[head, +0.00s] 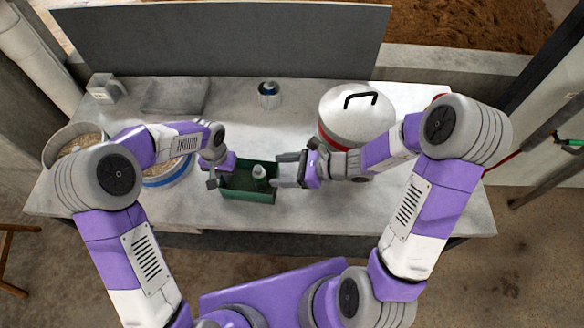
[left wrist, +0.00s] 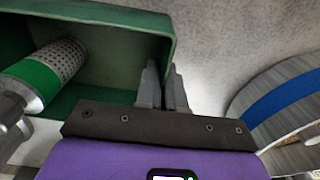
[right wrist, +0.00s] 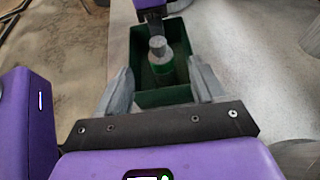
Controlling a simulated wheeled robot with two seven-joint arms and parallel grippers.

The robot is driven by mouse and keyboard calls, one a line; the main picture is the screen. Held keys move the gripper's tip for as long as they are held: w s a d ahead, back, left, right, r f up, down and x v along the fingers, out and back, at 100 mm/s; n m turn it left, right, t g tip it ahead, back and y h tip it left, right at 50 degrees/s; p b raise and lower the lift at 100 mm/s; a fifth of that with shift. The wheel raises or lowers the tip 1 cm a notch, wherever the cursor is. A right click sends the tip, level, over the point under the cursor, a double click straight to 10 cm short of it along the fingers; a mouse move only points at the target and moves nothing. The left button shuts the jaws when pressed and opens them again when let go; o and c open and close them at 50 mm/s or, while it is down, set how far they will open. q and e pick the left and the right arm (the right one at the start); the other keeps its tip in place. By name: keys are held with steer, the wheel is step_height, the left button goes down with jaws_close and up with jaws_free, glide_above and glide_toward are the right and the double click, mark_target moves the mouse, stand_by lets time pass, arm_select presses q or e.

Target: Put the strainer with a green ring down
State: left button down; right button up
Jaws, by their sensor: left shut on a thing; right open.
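The strainer with a green ring (head: 259,172) is inside a dark green open box (head: 250,194) on the table. The left wrist view shows its perforated grey body (left wrist: 66,58) and green band. In the right wrist view the strainer (right wrist: 161,68) looks upright between the box walls. My left gripper (left wrist: 163,88) is shut on the green box's wall at the left end. It does not hold the strainer. My right gripper (head: 287,170) is open at the box's right end, its fingers (right wrist: 163,88) apart, with nothing gripped between them.
A white lidded pot with a red band (head: 345,118) stands right of the box. A blue-banded container (head: 168,174) and a grain-filled basin (head: 75,147) stand left. A small can (head: 268,95) is behind. The table (head: 285,125) is clear between can and box.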

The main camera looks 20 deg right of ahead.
steer(key=shift+v, duration=1.55)
arm_select(q)
steer(key=c, duration=1.2)
jaws_free()
